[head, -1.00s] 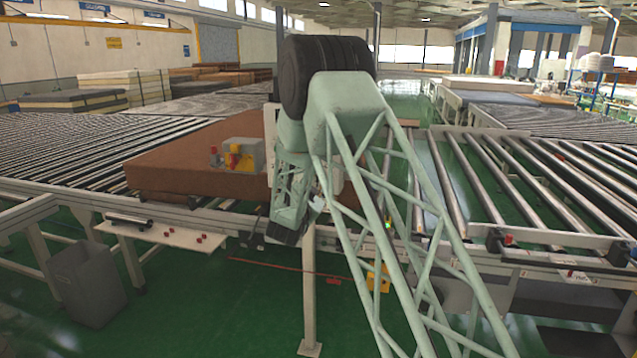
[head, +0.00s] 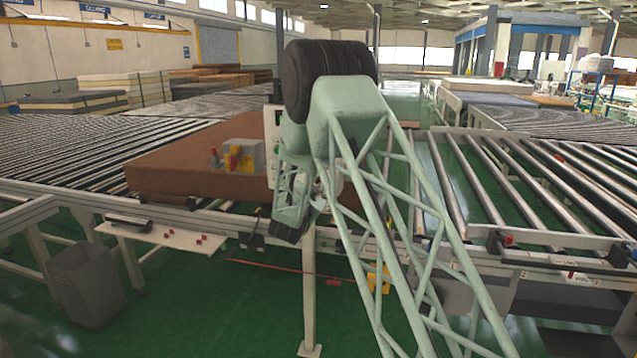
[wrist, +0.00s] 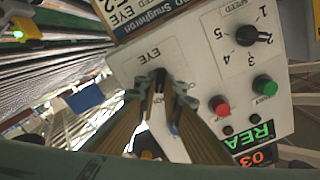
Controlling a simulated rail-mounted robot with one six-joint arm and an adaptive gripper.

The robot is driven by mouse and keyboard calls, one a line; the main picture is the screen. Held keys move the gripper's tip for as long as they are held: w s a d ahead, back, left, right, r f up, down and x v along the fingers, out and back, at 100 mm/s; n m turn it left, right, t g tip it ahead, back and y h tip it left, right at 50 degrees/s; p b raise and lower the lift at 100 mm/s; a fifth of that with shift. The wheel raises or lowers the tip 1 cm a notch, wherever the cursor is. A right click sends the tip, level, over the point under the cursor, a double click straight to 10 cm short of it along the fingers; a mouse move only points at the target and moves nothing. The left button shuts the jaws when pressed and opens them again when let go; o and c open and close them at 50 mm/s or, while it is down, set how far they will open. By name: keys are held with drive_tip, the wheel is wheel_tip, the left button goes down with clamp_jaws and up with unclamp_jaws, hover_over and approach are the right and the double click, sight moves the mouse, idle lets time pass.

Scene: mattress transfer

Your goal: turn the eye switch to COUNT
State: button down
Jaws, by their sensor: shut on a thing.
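In the wrist view a pale control panel (wrist: 195,65) fills the middle and right, with its lettering upside down. The EYE label (wrist: 148,56) is beside my fingertips. My gripper (wrist: 162,84) is shut on the eye switch, whose knob is mostly hidden between the fingertips. The small position marks around the switch are partly covered, and I cannot read which one it points to.
Close to my fingers on the panel are a black SPEED knob (wrist: 252,36), a red button (wrist: 219,104), a green button (wrist: 264,86) and a lit green display (wrist: 250,138). A brown mattress (head: 180,165) lies on the conveyor, with a grey bin (head: 88,285) in front.

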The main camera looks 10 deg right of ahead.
drive_tip(key=shift+n, duration=0.5)
drive_tip(key=n+p, duration=0.1)
drive_tip(key=n, duration=0.4)
drive_tip(key=shift+a+n, duration=0.1)
drive_tip(key=shift+n, duration=0.2)
drive_tip(key=n+p, duration=0.1)
drive_tip(key=n, duration=0.3)
drive_tip(key=shift+w+n+p, duration=0.1)
drive_tip(key=shift+n+p, duration=0.2)
drive_tip(key=shift+p, duration=0.1)
drive_tip(key=shift+a+n+p, duration=0.1)
drive_tip(key=shift+n+p, duration=0.35)
drive_tip(key=shift+n, duration=0.85)
drive_tip(key=c, duration=2.7)
unclamp_jaws()
drive_tip(key=shift+c, duration=0.2)
